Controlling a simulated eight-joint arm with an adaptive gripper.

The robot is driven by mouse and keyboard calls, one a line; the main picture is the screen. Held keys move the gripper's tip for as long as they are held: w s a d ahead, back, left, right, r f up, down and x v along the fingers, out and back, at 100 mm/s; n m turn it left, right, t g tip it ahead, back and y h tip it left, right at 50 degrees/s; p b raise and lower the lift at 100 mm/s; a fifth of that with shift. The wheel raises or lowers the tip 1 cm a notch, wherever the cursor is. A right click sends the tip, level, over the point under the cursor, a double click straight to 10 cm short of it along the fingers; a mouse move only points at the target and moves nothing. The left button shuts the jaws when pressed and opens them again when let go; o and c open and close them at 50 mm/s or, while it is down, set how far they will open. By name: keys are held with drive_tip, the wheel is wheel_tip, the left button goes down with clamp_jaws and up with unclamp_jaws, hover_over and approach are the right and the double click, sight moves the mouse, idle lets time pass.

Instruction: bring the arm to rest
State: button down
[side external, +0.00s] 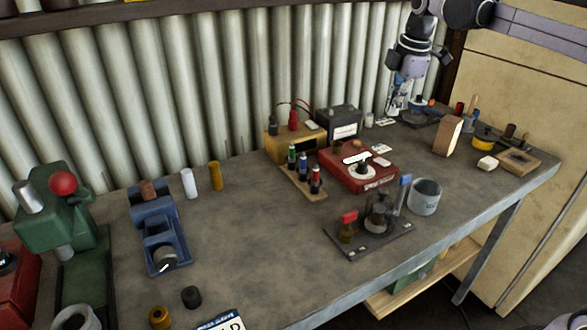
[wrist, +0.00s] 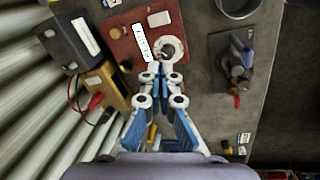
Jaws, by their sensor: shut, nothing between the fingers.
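My gripper (side external: 392,108) hangs at the back right of the workbench (side external: 250,225), near the corrugated wall, with its fingers pointing down. In the wrist view my gripper (wrist: 158,68) has its blue and white fingers together at the tips, with nothing between them. In that view the fingertips overlap the edge of the red box with a white dial (wrist: 125,35). In the side view the red box (side external: 375,181) sits to the left of and nearer than my gripper. I cannot tell the exact height of the fingertips above the bench.
A dark battery-like box (side external: 340,122) and a yellow box with cables (side external: 290,143) stand by the wall. A wooden block (side external: 447,135) is to the right. A grey cup (side external: 424,197) and a dark plate with fittings (side external: 370,240) are nearer.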

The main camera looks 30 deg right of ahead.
drive_tip(key=s+a+f+m+t, duration=0.1)
drive_tip(key=s+m, duration=0.1)
drive_tip(key=s, duration=0.2)
drive_tip(key=s+a+f+m+t, duration=0.1)
drive_tip(key=s+a+m, duration=0.1)
drive_tip(key=s+m, duration=0.1)
drive_tip(key=s+a+f+m, duration=0.1)
drive_tip(key=s+a+m, duration=0.1)
drive_tip(key=s, duration=0.3)
drive_tip(key=shift+t, duration=0.4)
drive_tip(key=s+a+f+m+t, duration=0.2)
drive_tip(key=s+f+m, duration=0.5)
drive_tip(key=s+f, duration=0.2)
drive_tip(key=shift+s+a+f, duration=0.15)
drive_tip(key=shift+s+a, duration=0.25)
drive_tip(key=shift+s, duration=0.15)
